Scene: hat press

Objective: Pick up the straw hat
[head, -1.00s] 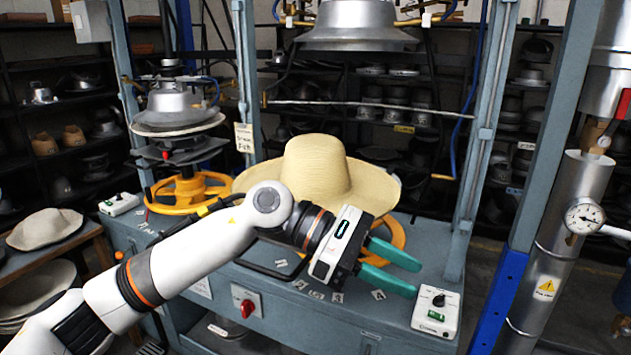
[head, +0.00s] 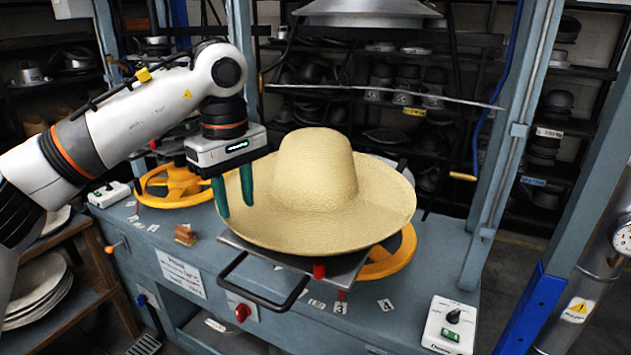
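The straw hat (head: 315,178), pale yellow with a tall crown and wide brim, sits upright on a grey metal plate (head: 348,268) of the press. My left gripper (head: 234,207) is at the left side of the brim, pointing down. Its two teal fingers are apart, with the brim's left edge showing between them. Whether either finger touches the straw I cannot tell. The crown is clear of the fingers. My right gripper is not in view.
A black handle (head: 262,300) sticks out in front of the plate. A grey press head (head: 370,12) hangs above the hat. Blue-grey uprights (head: 510,150) stand to the right. A white control box (head: 449,325) is at the front right. Orange handwheels (head: 178,185) lie beside and behind.

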